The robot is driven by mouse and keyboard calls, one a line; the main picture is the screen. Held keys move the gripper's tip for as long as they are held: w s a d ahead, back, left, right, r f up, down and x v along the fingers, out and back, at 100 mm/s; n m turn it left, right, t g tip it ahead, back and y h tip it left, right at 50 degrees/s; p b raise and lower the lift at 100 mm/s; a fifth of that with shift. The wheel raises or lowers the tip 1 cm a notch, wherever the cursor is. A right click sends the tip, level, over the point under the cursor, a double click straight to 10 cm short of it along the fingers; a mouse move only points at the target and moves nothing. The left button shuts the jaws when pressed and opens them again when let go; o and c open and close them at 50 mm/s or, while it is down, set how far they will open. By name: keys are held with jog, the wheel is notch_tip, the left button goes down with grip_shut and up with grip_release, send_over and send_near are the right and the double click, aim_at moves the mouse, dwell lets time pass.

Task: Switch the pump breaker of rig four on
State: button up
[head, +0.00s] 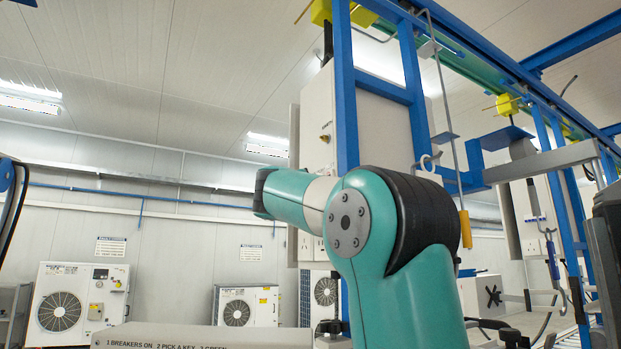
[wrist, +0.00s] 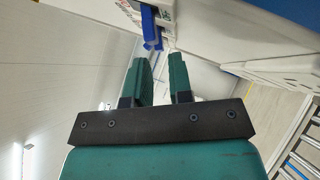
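In the wrist view my gripper (wrist: 160,64) has its two green fingers apart with an empty gap between them. Just beyond the fingertips is a blue lever-like part (wrist: 150,28) on a white box with small printed labels (wrist: 135,8). It looks like a breaker handle; its on or off position and rig number cannot be read. The fingers appear apart from it. In the head view my arm reaches toward a pale cabinet (head: 317,120) on a blue frame; the fingers and the breaker are hidden there.
A blue frame post (head: 346,90) stands close behind my arm. A hanging yellow-handled rod (head: 465,228) is right of it. A sign panel (head: 200,338) stands low in front. White fan units (head: 80,300) line the far wall. In the wrist view white sockets (wrist: 270,72) sit at right.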

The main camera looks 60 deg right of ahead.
jog(key=shift+p+x, duration=0.45)
jog(key=shift+x, duration=0.95)
grip_shut()
jog(key=shift+r, duration=0.1)
jog(key=shift+r+m+g+y+p, duration=0.45)
jog(key=shift+r+m+y+p, duration=0.15)
jog(key=shift+m+y+p, duration=0.85)
jog(key=shift+r+m+g+y+p, duration=0.5)
jog(key=shift+m+y+p, duration=0.4)
jog(key=shift+m+p, duration=0.65)
jog(key=shift+r+m+g+y+p, duration=0.35)
jog(key=shift+r+m+y+p, duration=0.3)
jog(key=shift+m+y+p, duration=0.9)
jog(key=shift+n+h+p, duration=0.3)
jog(key=shift+n+p, duration=0.05)
jog(key=shift+n, duration=0.1)
